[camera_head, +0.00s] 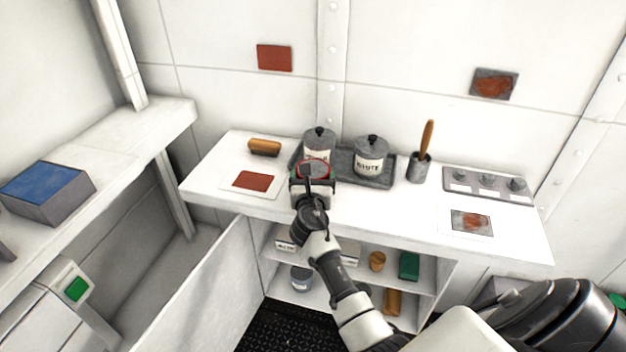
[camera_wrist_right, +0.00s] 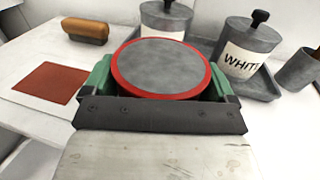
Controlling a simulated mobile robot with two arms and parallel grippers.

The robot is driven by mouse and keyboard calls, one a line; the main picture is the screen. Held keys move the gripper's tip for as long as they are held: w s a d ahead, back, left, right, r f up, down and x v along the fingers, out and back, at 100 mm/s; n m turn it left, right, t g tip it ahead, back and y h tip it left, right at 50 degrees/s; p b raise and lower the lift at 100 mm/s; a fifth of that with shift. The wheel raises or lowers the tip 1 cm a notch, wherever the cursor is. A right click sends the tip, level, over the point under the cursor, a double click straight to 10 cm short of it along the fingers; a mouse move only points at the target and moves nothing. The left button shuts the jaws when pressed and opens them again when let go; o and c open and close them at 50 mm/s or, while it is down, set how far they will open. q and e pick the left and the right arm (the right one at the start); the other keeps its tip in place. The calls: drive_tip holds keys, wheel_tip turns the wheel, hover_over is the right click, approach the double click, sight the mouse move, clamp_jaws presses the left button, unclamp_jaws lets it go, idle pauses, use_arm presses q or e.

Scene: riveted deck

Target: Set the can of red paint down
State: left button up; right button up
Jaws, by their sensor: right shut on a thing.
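The can of red paint (camera_head: 316,166) has a grey lid ringed in red; the lid also shows in the right wrist view (camera_wrist_right: 163,67). My right gripper (camera_head: 312,182) is shut on it, with green finger pads on either side (camera_wrist_right: 162,80). The can is upright at the front of the white worktop (camera_head: 410,208), before the grey tray (camera_head: 372,184). Its lower part is hidden by the gripper, so I cannot tell whether it touches the worktop. My left gripper is not in view.
Two lidded grey pots, one labelled WHITE (camera_wrist_right: 241,50), stand in the tray. A red swatch card (camera_head: 252,181) and a brush (camera_head: 264,147) lie left of the can. A brush holder (camera_head: 419,168) and a knob panel (camera_head: 487,184) stand right. The worktop's middle front is clear.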

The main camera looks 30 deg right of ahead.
drive_tip(key=shift+r, duration=0.15)
drive_tip(key=o, duration=1)
drive_tip(key=shift+f, duration=0.25)
drive_tip(key=shift+r, duration=0.25)
drive_tip(key=v, duration=1.2)
drive_tip(key=shift+s+b, duration=0.1)
drive_tip(key=shift+b, duration=0.2)
